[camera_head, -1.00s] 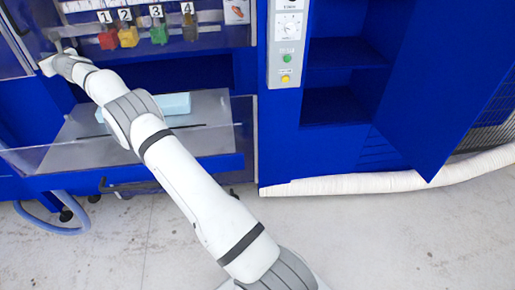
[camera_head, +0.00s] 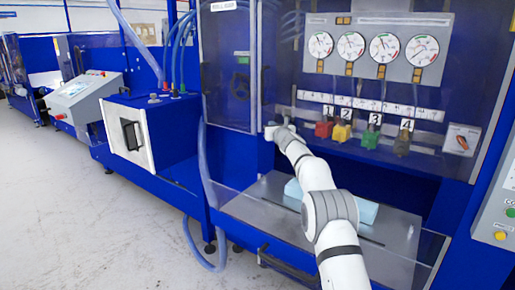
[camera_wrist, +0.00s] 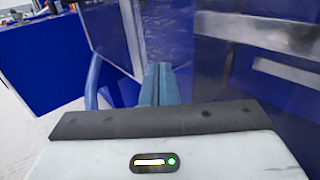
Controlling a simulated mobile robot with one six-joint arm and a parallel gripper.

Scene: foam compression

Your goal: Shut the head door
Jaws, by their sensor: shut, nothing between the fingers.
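The head door appears to be the clear panel (camera_head: 226,75) with a label at its top, at the left of the machine front in the head view. How far it stands from its frame I cannot tell. My gripper (camera_head: 268,131) is at the panel's lower right corner. In the wrist view my gripper (camera_wrist: 160,70) has its fingers together and empty, pointing towards a clear panel (camera_wrist: 185,35) with a pale metal edge strip. Whether the fingertips touch the panel is not clear.
Pressure gauges (camera_head: 350,46) and coloured numbered valves (camera_head: 341,132) are right of the door. A light-blue foam block (camera_head: 365,211) lies on the grey plate (camera_head: 265,190) below, behind a clear front guard. A control box (camera_head: 130,135) and hoses stand left; the floor there is clear.

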